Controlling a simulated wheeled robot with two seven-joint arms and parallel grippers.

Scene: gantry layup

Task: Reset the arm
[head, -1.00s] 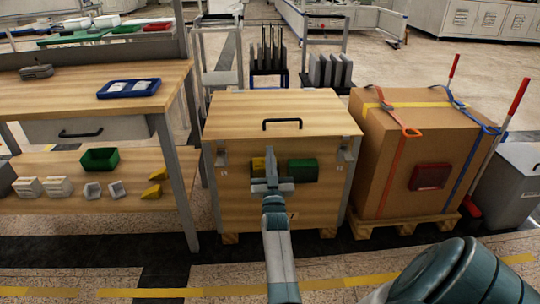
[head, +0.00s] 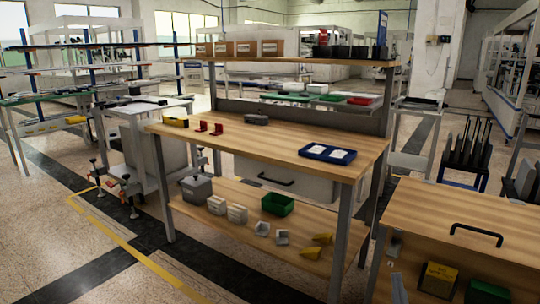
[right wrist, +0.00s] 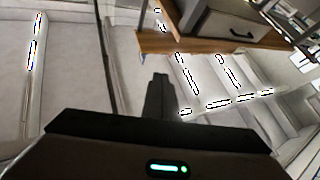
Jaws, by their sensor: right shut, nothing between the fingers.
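My left gripper is not in view.
A wooden workbench (head: 230,140) stands in the middle with a blue tray (head: 327,152) on top. Its lower shelf holds a green bin (head: 278,204), white blocks and yellow pieces. Bare floor (head: 60,220) lies to the left.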

